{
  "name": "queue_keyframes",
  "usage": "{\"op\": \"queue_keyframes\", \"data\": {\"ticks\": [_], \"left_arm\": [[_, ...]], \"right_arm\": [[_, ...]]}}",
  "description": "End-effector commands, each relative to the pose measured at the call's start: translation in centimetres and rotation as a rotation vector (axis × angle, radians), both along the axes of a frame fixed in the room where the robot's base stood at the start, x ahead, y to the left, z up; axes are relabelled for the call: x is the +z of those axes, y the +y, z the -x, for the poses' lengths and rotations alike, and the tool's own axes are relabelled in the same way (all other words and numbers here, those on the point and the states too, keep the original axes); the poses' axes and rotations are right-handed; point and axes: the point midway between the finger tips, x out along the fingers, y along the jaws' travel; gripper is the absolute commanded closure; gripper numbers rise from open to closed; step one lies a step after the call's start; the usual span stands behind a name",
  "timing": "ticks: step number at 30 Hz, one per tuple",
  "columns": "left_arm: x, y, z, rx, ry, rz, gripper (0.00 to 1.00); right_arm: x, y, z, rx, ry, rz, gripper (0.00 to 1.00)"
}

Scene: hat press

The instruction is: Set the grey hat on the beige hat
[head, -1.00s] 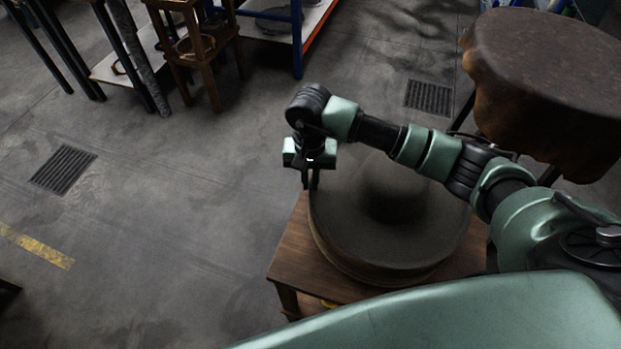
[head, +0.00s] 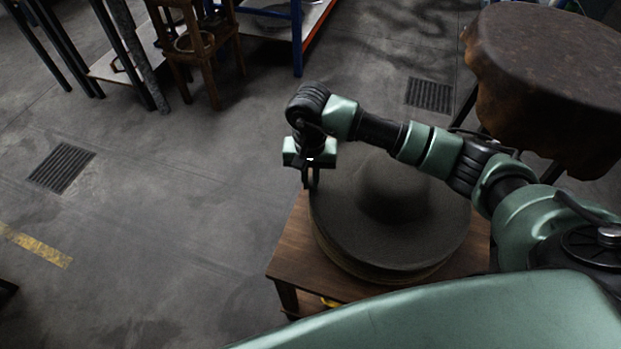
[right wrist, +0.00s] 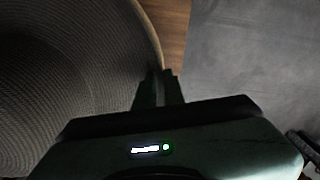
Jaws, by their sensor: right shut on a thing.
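The grey hat (head: 345,215) lies crown up over the small wooden table, its wide round brim nearly level. A thin tan edge of the beige hat (head: 385,280) shows under the near side of the grey brim; the rest of it is hidden. I cannot tell whether the two hats touch all round. My right gripper (head: 312,184) points down at the left edge of the grey brim and is shut on it. In the right wrist view the ribbed grey brim (right wrist: 80,75) reaches the fingers (right wrist: 158,88). My left gripper is not in view.
The wooden table (head: 292,262) stands under the hats, with bare floor to its left. A large rusty brown block (head: 545,80) stands at the upper right, behind my right arm. A wooden stool (head: 200,50) and shelving stand at the back left.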

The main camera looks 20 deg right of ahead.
Motion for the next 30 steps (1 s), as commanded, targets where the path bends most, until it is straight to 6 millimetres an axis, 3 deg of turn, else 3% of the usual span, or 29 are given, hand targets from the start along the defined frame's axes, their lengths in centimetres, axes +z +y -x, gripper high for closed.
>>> {"op": "queue_keyframes", "data": {"ticks": [21,22,24,30], "left_arm": [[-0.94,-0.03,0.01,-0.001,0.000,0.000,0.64],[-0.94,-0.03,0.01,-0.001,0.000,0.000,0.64],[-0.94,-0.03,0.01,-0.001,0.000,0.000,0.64],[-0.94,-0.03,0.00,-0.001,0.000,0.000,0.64]], "right_arm": [[-0.96,-0.03,0.07,0.000,0.002,0.001,1.00],[-0.97,-0.04,0.08,0.000,0.002,0.001,0.85],[-0.99,-0.03,0.09,0.000,0.002,0.001,0.66],[-0.99,-0.13,0.10,-0.001,0.003,0.004,0.65]]}}
